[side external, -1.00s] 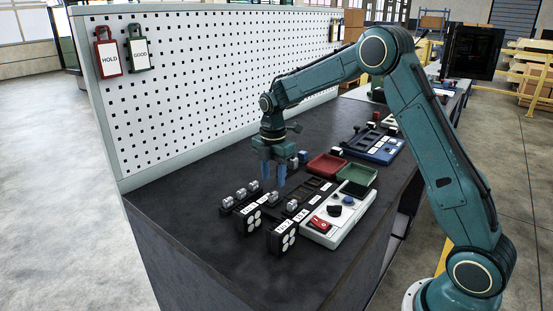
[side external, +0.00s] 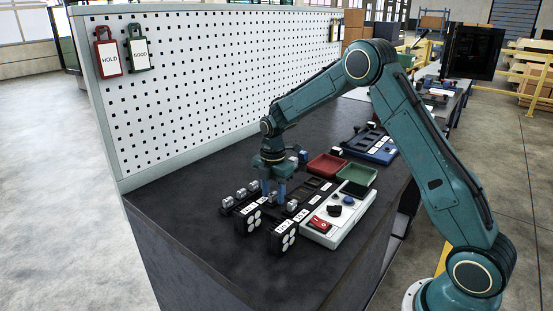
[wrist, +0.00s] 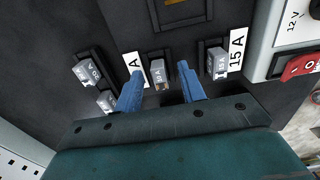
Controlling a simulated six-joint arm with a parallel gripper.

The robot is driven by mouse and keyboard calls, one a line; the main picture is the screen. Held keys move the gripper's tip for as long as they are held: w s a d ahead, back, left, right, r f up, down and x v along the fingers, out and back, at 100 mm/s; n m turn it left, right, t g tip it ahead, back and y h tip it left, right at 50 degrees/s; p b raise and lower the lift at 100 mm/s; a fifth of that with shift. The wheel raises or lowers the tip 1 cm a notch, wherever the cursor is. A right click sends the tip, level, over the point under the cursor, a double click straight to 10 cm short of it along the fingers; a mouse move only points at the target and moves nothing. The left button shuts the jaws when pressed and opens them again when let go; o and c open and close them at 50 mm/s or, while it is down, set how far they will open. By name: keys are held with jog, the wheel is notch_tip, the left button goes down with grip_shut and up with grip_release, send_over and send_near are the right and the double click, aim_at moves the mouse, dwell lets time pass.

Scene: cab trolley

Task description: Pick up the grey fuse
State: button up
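Several small grey fuses sit in black holders on the dark bench. In the wrist view, one grey fuse (wrist: 158,73) lies between the blue fingertips of my gripper (wrist: 160,73), with a gap visible on each side. Another grey fuse (wrist: 216,63), marked 15 A, is in its holder to the right, and a further grey fuse (wrist: 88,76) is at the left. In the side view, my gripper (side external: 273,194) is open and pointing down, low over the fuse holders. A grey fuse (side external: 291,206) shows just right of the fingers.
A white control box (side external: 340,216) with a red switch stands right of the holders. A red tray (side external: 326,166) and a green tray (side external: 356,174) are behind it. A white pegboard (side external: 215,75) rises along the back. The bench front left is clear.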

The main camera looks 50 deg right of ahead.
aim_at(273, 194)
dwell(0.4)
grip_shut()
jog(key=shift+r, duration=0.15)
notch_tip(273, 194, up, 20)
dwell(0.8)
dwell(0.4)
